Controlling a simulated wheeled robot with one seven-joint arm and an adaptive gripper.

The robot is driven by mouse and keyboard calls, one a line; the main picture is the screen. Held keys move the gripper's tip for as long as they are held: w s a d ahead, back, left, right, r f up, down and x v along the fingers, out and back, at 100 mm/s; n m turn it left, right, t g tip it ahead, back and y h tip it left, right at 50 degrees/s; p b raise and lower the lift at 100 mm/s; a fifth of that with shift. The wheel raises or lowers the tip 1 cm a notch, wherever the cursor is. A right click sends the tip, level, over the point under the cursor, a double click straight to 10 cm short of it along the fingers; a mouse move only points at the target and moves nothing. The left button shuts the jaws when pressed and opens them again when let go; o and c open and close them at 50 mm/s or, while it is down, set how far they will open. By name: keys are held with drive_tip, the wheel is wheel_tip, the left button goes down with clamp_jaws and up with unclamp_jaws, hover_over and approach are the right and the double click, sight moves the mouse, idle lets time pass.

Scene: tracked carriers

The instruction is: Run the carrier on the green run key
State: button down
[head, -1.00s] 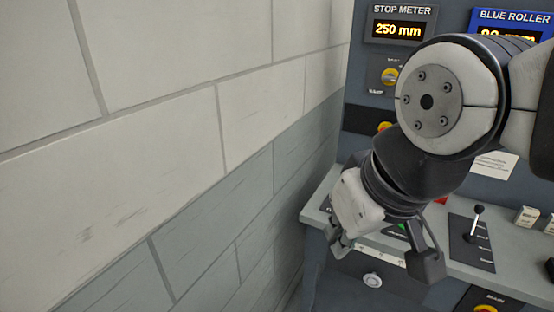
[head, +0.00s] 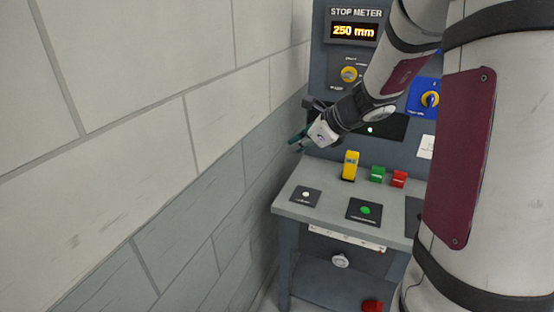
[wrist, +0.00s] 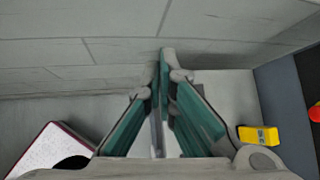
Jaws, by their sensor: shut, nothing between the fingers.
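A green block-shaped key (head: 377,174) stands on the grey console top (head: 330,214), between a yellow block (head: 350,165) and a red key (head: 399,178). A round green button (head: 365,210) sits on a black plate nearer the front edge. Their labels are too small to read, so I cannot tell which is the run key. My gripper (head: 300,141) is above the console's back left, near the wall, left of the green key and apart from it. Its teal fingers are together and empty in the wrist view (wrist: 162,62). The yellow block (wrist: 260,136) also shows there.
The block wall (head: 200,160) rises close along the left. A small white button (head: 306,194) is at the console's front left. My arm hides the right side.

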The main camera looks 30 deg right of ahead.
drive_tip(key=s+d+f+m+h+p, duration=0.1)
drive_tip(key=d+f+m+h, duration=0.1)
drive_tip(key=d+f+m, duration=0.3)
drive_tip(key=s+d+f+m+h, duration=0.2)
drive_tip(key=d+f+m, duration=0.4)
drive_tip(key=d, duration=0.7)
drive_tip(key=s+d+f+m+h+p, duration=0.1)
drive_tip(key=d+f+m, duration=0.5)
drive_tip(key=d+m, duration=0.2)
drive_tip(key=shift+s+d+f+m+h+p, duration=0.3)
drive_tip(key=shift+s+d+h+p, duration=0.1)
drive_tip(key=shift+d, duration=0.35)
drive_tip(key=shift+f, duration=0.1)
drive_tip(key=b, duration=0.4)
hover_over(367, 209)
wheel_tip(367, 209, down, 8)
drive_tip(key=shift+r, duration=0.15)
drive_tip(key=shift+s+f+b, duration=0.1)
drive_tip(key=shift+f+b, duration=0.3)
drive_tip(key=shift+f, duration=0.25)
drive_tip(key=shift+f+b, duration=0.2)
drive_tip(key=shift+b, duration=0.3)
drive_tip(key=shift+f+b, duration=0.5)
idle(1.9)
